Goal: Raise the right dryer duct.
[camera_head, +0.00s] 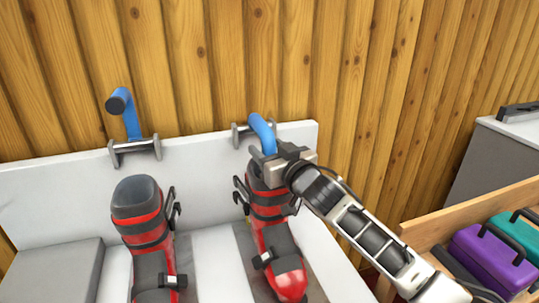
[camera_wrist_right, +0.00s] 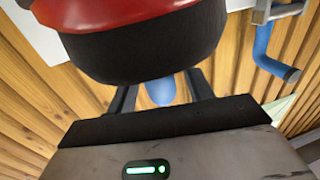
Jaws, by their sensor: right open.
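The right dryer duct (camera_head: 262,132) is a blue tube on a metal bracket, bent down toward the top of the right boot (camera_head: 285,268). My right gripper (camera_head: 272,166) is at its lower end, above the boot cuff, and hides that end in the head view. In the right wrist view, the open fingers (camera_wrist_right: 160,98) stand on either side of the blue duct (camera_wrist_right: 160,82), which is partly hidden by the boot cuff. I cannot tell whether they touch it. The left dryer duct (camera_head: 131,118) points up, its dark end raised. My left gripper is not in view.
The left boot (camera_head: 142,215), red and dark grey, stands beside the right one on the white rack (camera_head: 70,195). A wooden crate (camera_head: 455,222) with purple (camera_head: 492,258) and teal cases is at the right. A plank wall (camera_head: 220,70) closes the back.

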